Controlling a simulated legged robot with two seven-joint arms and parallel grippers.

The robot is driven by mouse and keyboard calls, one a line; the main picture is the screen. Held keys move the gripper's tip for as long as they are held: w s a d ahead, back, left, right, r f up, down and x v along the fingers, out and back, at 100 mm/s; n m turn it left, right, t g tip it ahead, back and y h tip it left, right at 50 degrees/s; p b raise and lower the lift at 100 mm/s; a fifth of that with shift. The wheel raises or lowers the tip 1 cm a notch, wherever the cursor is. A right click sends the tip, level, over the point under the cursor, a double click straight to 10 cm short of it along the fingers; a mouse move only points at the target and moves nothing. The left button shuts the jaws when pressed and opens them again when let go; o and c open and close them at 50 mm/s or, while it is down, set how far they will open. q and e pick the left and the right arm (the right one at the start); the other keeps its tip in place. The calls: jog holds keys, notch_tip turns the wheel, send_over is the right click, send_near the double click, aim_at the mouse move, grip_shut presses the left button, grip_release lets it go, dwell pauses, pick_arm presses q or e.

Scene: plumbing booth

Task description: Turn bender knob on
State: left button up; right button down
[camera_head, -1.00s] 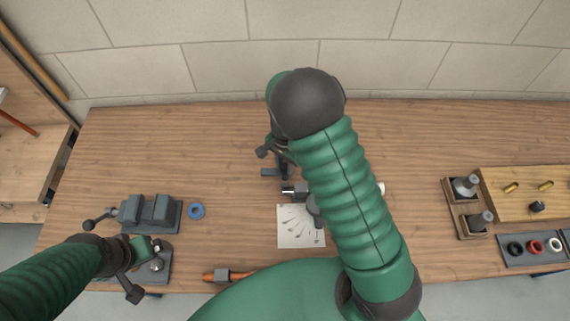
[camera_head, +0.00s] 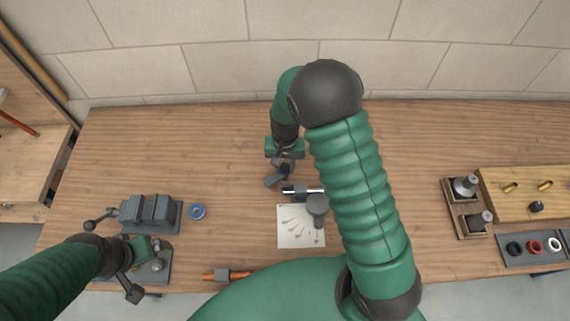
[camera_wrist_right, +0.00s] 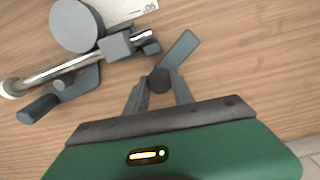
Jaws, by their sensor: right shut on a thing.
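The grey bender stands at the middle of the table; its round disc (camera_head: 317,205) and a silver pipe (camera_head: 302,190) show in the head view. The wrist view shows the disc (camera_wrist_right: 75,25), the pipe (camera_wrist_right: 62,70) and a dark lever (camera_wrist_right: 58,97). My right gripper (camera_head: 283,165) is just behind the bender. In the wrist view its fingers (camera_wrist_right: 160,84) are shut on a dark round knob (camera_wrist_right: 159,79), with a flat grey bar (camera_wrist_right: 179,48) beside it. How the knob joins the bender is unclear. My left gripper (camera_head: 140,272) is at the front left; its jaw opening is unclear.
A white sheet (camera_head: 293,235) lies by the bender. A grey vise (camera_head: 150,211) and blue ring (camera_head: 197,211) are at left, a copper-coloured pipe piece (camera_head: 210,277) at the front edge. Wooden trays (camera_head: 455,222) stand at right. The table's back left is clear.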

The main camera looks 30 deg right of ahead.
aim_at(285, 165)
jog(key=n, duration=0.5)
jog(key=shift+w+r+n, duration=0.1)
jog(key=shift+n, duration=0.2)
jog(key=n+p, duration=0.1)
jog(key=n, duration=0.4)
jog(key=shift+p, duration=0.3)
jog(key=shift+n, duration=0.4)
jog(key=c, duration=1.1)
grip_release()
notch_tip(285, 165, up, 17)
jog(key=shift+f+b, duration=0.15)
jog(key=shift+b, duration=0.45)
